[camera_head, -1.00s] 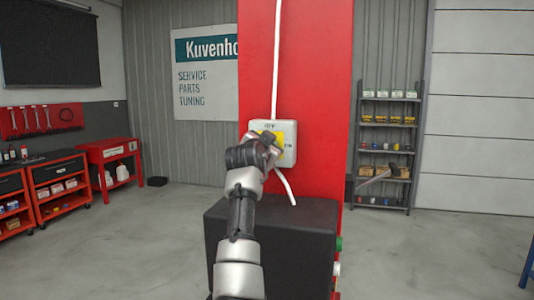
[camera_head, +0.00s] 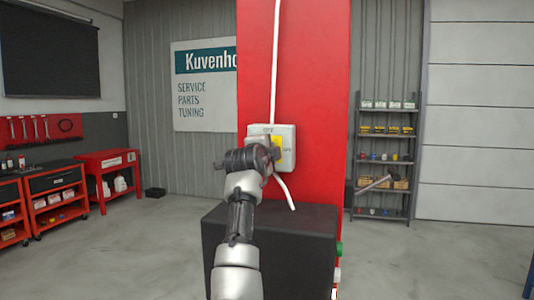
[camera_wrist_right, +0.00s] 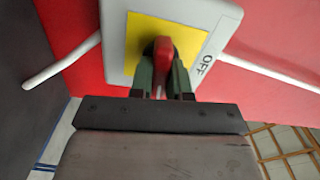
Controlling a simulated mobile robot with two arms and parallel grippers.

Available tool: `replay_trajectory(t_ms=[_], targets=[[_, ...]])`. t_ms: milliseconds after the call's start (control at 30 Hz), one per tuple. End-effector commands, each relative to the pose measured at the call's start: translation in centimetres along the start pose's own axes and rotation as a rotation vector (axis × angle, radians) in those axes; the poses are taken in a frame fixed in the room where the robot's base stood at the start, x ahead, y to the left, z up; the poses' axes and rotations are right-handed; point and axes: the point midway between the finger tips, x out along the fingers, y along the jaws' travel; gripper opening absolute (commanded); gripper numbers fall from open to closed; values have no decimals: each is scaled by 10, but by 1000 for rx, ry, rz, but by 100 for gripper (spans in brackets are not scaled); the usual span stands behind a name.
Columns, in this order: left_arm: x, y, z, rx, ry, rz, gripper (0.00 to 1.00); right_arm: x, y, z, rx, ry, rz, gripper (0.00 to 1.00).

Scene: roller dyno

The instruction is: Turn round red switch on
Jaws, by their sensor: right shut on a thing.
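The round red switch (camera_wrist_right: 164,50) sits on a yellow square plate (camera_wrist_right: 136,35) on a pale grey box. The box (camera_head: 287,132) is fixed to the red column, and the word OFF (camera_wrist_right: 203,65) is printed beside the yellow plate. My right gripper (camera_wrist_right: 163,80) is shut on the red switch, with one dark green finger on each side of it. In the head view my right gripper (camera_head: 264,150) covers the switch and part of the yellow plate (camera_head: 277,151). My left gripper is not in view.
A white cable runs up the red column (camera_head: 318,85) from the box, and another hangs below it. A black block (camera_head: 285,225) stands in front of the column. Shelves (camera_head: 386,150) stand at the right, and red carts (camera_head: 55,190) at the left.

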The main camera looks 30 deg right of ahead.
Motion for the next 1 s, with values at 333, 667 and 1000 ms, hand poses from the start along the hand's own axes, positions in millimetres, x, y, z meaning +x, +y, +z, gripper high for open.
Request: replay_trajectory(t_ms=[333,667,1000], targets=[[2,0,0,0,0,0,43,0,1,0,139,0,0,0],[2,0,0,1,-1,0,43,0,1,0,167,0,0,0],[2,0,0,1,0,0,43,0,1,0,167,-1,0,34]])
